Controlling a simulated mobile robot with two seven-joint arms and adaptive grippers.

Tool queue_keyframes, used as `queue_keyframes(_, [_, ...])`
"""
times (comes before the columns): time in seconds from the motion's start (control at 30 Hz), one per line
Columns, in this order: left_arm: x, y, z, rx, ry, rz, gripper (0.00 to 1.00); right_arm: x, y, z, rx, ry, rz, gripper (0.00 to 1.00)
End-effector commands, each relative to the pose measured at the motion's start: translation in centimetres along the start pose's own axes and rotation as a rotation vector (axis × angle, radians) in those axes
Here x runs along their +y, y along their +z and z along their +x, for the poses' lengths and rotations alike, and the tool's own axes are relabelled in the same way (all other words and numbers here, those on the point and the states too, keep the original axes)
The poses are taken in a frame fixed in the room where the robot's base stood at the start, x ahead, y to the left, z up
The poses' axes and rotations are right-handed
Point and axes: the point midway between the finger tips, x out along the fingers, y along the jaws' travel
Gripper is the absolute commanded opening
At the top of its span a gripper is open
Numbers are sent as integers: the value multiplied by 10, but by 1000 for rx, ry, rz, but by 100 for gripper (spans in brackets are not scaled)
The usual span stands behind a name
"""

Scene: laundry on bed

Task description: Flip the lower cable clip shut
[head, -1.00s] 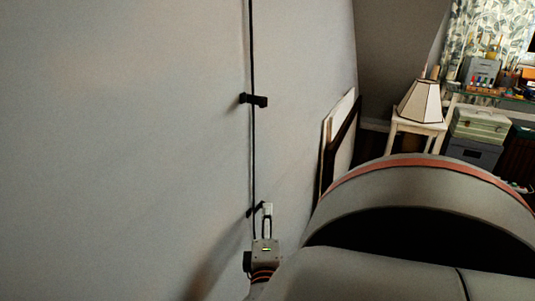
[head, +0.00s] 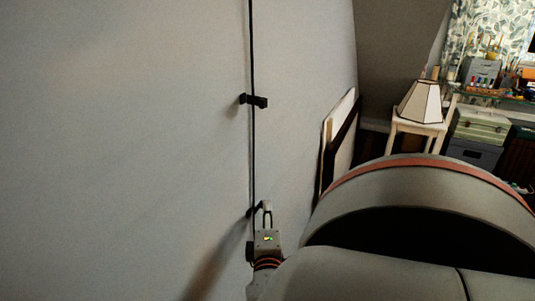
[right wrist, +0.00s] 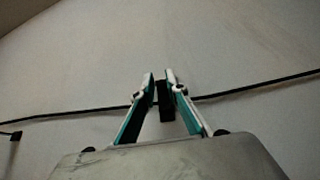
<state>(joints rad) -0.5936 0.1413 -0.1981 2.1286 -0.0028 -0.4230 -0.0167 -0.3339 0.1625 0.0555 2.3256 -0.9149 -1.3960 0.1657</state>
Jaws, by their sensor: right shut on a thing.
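A black cable (head: 252,55) runs straight down the pale wall through two dark clips. The upper clip (head: 256,101) sits on the cable above. The lower clip (head: 254,211) is at my right gripper (head: 266,207) and partly hidden by it. In the right wrist view, the fingers of my right gripper (right wrist: 161,80) stand close on both sides of the dark lower clip (right wrist: 165,98), shut on it. The cable (right wrist: 255,86) passes across behind the fingers. Whether the clip's flap is closed cannot be made out. My left gripper is not in view.
The wall around the clips is clear. A framed panel (head: 340,125) leans against the wall to the right. Beyond it are a white stool (head: 418,128) with a lamp (head: 420,101) and stacked boxes (head: 480,125).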

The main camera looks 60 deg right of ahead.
Motion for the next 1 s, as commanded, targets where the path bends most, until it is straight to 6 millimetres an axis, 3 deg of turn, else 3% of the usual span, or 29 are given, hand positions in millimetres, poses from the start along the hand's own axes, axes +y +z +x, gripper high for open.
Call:
queue_keyframes(0.13, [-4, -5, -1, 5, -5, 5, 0, 1, 0, 4, 87, -1, 1, 0])
queue_keyframes(0.5, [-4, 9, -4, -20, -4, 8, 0, 1, -4, 13, 303, 2, 2, 0])
queue_keyframes(0.93, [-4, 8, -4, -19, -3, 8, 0, 1, -7, 13, 335, 0, 7, 0])
queue_keyframes(0.97, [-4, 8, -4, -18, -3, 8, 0, 1, -7, 13, 336, 0, 7, 22])
queue_keyframes(1.0, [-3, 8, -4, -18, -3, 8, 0, 1, -7, 13, 335, 0, 7, 31])
